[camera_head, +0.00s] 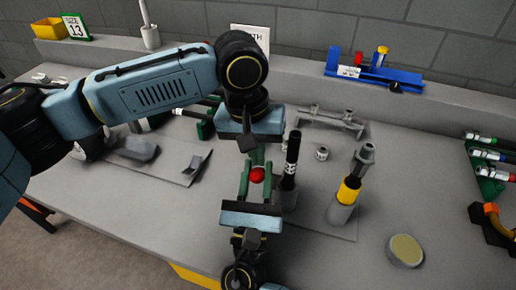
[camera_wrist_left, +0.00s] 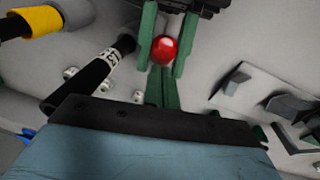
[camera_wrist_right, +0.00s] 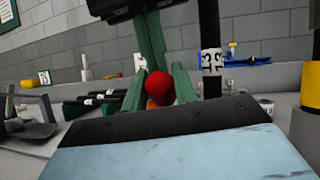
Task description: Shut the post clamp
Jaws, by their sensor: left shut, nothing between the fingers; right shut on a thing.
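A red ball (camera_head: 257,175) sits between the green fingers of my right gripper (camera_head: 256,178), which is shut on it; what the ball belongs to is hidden. It also shows in the left wrist view (camera_wrist_left: 164,50) and right wrist view (camera_wrist_right: 160,88). My left gripper (camera_head: 252,150) is shut and empty just above the ball, pointing down, fingertips close to it. A black tube (camera_head: 292,160) with a white label stands upright close right of the grippers. Further right, a grey post with a yellow band (camera_head: 349,190) carries a grey metal head. I cannot tell which part is the post clamp.
A grey metal frame (camera_head: 330,119) and a small grey nut (camera_head: 321,153) lie behind. A blue fixture (camera_head: 374,76) stands on the back ledge. A round tan-topped disc (camera_head: 405,251) lies front right. Dark grey parts (camera_head: 136,149) lie left. The table's front right is mostly clear.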

